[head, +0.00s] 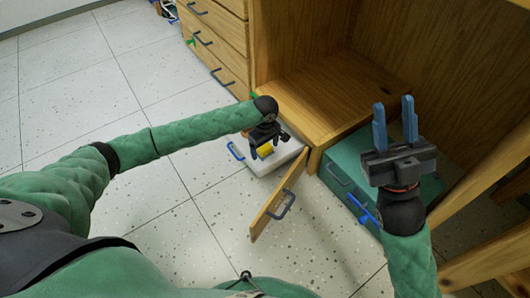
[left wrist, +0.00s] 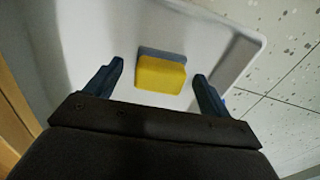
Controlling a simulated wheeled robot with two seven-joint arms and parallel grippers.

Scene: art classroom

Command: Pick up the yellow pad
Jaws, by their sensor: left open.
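The yellow pad (head: 265,149) lies in a white open drawer or tray low by the floor. In the left wrist view the yellow pad (left wrist: 161,75) has a grey-blue layer along its far side and sits between and ahead of the two fingers. My left gripper (head: 264,152) is over the white drawer (head: 284,166), pointing down. In the left wrist view my left gripper (left wrist: 155,88) is open, with a finger on each side of the pad and gaps to both. My right gripper (head: 395,122) is raised at the right, fingers up, apart and empty.
A wooden cabinet (head: 300,100) stands behind the drawer. A teal drawer (head: 345,160) lies behind my right gripper. Wooden drawers (head: 215,45) stand at the back. Speckled floor is clear at the left.

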